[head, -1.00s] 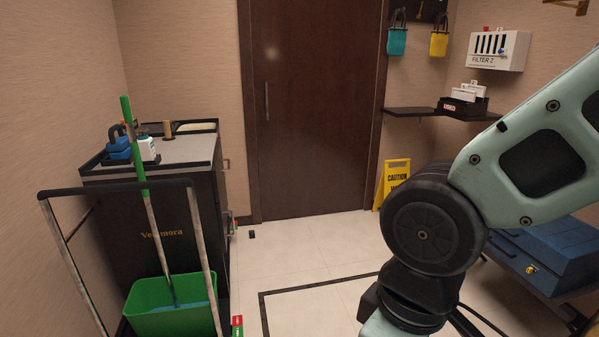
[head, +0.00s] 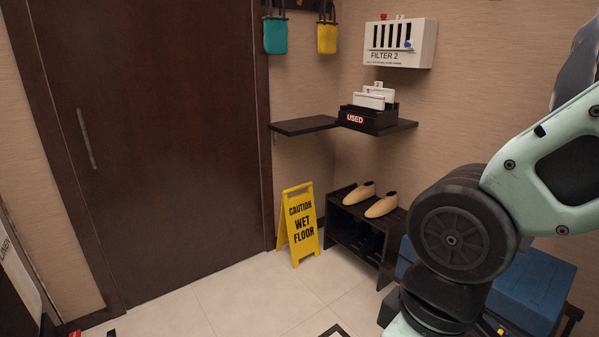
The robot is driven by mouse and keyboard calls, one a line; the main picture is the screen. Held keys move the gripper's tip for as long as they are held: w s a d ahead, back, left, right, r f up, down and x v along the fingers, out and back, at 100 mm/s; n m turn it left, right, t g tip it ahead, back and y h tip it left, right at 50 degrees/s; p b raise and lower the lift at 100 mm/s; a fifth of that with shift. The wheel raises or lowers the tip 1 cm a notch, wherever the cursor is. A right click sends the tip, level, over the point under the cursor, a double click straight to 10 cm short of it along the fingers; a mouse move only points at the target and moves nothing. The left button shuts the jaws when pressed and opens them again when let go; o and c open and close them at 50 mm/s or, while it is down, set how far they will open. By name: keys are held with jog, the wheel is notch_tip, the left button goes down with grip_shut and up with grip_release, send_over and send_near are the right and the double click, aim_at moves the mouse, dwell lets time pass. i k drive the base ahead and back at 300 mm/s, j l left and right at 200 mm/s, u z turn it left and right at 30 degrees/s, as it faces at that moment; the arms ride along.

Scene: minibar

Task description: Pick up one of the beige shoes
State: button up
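Two beige shoes sit side by side on top of a low dark shoe rack (head: 343,232) in the back right corner. The left shoe (head: 359,193) stands nearer the wall, and the right shoe (head: 381,206) lies a little closer to me. Both are uncovered in the head view. My arm fills the right side of the view, to the right of the rack and nearer to me. My gripper is outside the frame, so I cannot see whether it is open or shut.
A yellow wet floor sign (head: 300,225) stands just left of the rack. A wall shelf (head: 305,126) with a black USED box (head: 368,118) hangs above the shoes. A blue case (head: 527,290) is at lower right.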

aim_at(366, 192)
jog(key=i+u, duration=0.2)
jog(key=i, duration=0.4)
jog(key=i+u, duration=0.2)
jog(key=i, duration=0.45)
jog(key=i+l+u, duration=0.2)
jog(key=i, duration=0.4)
jog(key=i+z, duration=0.3)
jog(key=i, duration=0.15)
jog(key=i+j+z, duration=0.15)
jog(key=i+z, duration=0.15)
jog(key=i, duration=0.15)
jog(key=i+j+z, duration=0.3)
jog(key=i, duration=0.15)
jog(key=i+z, duration=0.45)
jog(key=i+j+z, duration=0.1)
jog(key=i+z, duration=0.35)
jog(key=k, duration=0.1)
